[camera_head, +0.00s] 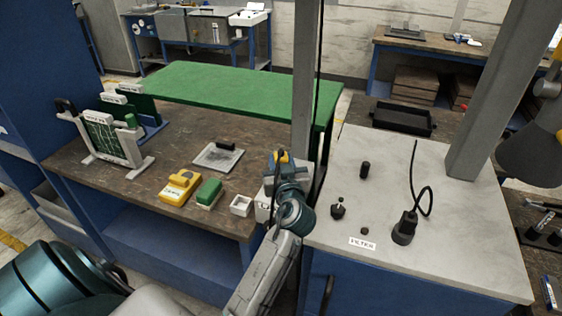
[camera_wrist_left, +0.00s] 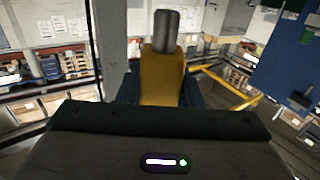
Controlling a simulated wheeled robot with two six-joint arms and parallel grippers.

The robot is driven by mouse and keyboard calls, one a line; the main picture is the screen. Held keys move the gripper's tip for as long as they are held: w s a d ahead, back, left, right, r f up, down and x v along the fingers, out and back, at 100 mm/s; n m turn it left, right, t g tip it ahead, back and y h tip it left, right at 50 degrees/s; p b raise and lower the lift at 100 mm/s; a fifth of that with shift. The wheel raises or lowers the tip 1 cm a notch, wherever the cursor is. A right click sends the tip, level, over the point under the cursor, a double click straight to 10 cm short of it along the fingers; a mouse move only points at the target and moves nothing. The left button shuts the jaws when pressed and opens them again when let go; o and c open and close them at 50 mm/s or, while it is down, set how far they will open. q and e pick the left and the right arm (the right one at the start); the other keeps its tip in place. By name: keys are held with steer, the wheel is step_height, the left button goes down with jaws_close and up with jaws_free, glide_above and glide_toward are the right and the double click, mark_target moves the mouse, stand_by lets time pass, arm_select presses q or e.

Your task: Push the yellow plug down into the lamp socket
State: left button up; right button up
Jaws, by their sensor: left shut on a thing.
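My left gripper (camera_head: 282,160) is shut on the yellow plug (camera_head: 284,154), between the wooden table and the grey cabinet top. In the left wrist view the plug (camera_wrist_left: 163,75) stands between the dark blue fingers, with a grey cylindrical end (camera_wrist_left: 167,28) pointing away from the wrist. A pale box (camera_head: 263,206) with a partly covered label sits just behind and beside my left wrist; I cannot tell if it is the lamp socket. The gripper hides whatever lies under the plug, so contact cannot be told. My right gripper is not in view.
A grey post (camera_head: 304,90) rises close behind the gripper. A black plug with a cable (camera_head: 405,229) stands on the cabinet top (camera_head: 455,235).

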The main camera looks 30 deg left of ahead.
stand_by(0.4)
arm_select(q)
steer(key=shift+b, duration=0.35)
steer(key=shift+b, duration=0.3)
stand_by(0.4)
stand_by(0.4)
steer(key=shift+b, duration=0.35)
stand_by(0.5)
steer(key=shift+f+b, duration=0.8)
steer(key=shift+b, duration=0.05)
steer(key=shift+f+b, duration=0.55)
steer(key=shift+b, duration=0.1)
